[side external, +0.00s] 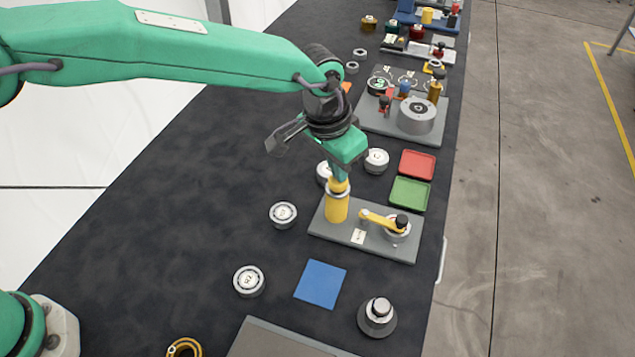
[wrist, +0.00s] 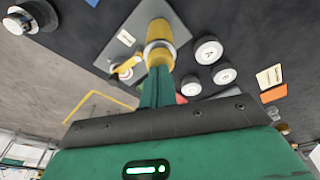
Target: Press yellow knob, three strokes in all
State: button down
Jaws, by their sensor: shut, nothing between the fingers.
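The yellow knob (side external: 337,204) stands upright on a grey plate (side external: 390,250) in the side view. It also shows in the wrist view (wrist: 157,32), where it is partly hidden behind the fingers. My gripper (side external: 338,178) is shut and empty, pointing down directly over the knob's top. The fingertips appear to be at or touching the knob's top; I cannot tell whether the knob is pushed down. In the wrist view my closed fingers (wrist: 157,80) line up with the knob.
On the same plate, a yellow lever (side external: 383,221) with a black end sits right of the knob. Round white-topped discs (side external: 283,214) lie to the left and behind. Red (side external: 417,164) and green (side external: 410,193) trays lie behind right. A blue square (side external: 320,284) lies in front.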

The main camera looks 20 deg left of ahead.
jog(key=shift+r, duration=1.5)
jog(key=shift+f, duration=0.25)
jog(key=shift+f, duration=1.4)
jog(key=shift+r, duration=1.65)
jog(key=shift+r, duration=0.1)
jog(key=shift+r, duration=2.95)
jog(key=shift+a, duration=0.1)
